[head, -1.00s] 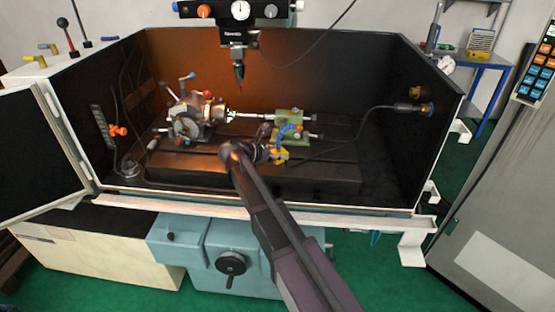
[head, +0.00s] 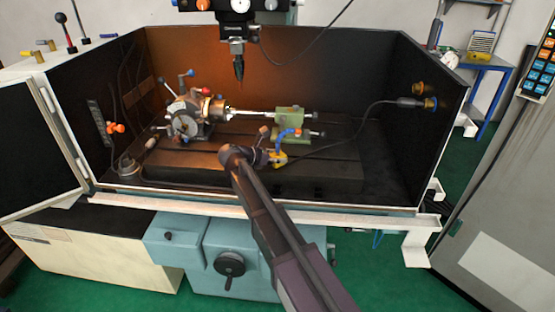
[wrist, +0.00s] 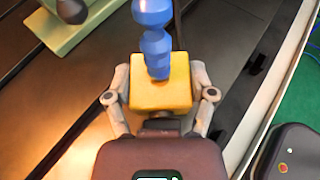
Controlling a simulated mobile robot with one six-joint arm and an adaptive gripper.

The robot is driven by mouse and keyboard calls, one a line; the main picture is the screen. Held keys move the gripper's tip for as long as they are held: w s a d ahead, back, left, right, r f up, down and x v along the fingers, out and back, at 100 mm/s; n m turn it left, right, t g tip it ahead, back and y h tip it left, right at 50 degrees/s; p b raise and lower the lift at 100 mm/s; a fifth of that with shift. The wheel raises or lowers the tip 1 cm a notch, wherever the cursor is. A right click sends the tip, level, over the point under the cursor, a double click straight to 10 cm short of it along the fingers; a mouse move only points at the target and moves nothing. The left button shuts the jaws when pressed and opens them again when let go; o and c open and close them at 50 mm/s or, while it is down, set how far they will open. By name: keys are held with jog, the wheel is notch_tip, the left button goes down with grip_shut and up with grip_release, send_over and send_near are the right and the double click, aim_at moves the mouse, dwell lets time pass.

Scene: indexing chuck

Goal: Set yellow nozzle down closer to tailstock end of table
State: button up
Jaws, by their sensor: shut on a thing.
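The yellow nozzle is a yellow block (wrist: 160,90) with a segmented blue hose (wrist: 153,35) rising from it. My gripper (wrist: 160,82) is shut on it, one finger on each side of the block. In the head view the yellow block (head: 279,158) is at the front of the slotted table, with the blue hose (head: 287,136) curving up in front of the green tailstock (head: 291,120). My gripper (head: 273,156) is partly hidden there by my own wrist. I cannot tell whether the block touches the table (head: 200,164).
The indexing chuck (head: 187,118) stands on the left of the table, with a bright bar running to the tailstock. A spindle with a pointed tool (head: 239,68) hangs above. A black cable (head: 345,135) crosses the table's right part to the wall. The table's right end is otherwise clear.

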jog(key=shift+f, duration=0.1)
jog(key=o, duration=1.3)
jog(key=shift+c, duration=0.2)
jog(key=shift+r, duration=0.25)
jog(key=p+v, duration=0.4)
jog(key=v, duration=0.8)
jog(key=shift+p, duration=0.3)
jog(key=shift+d, duration=0.15)
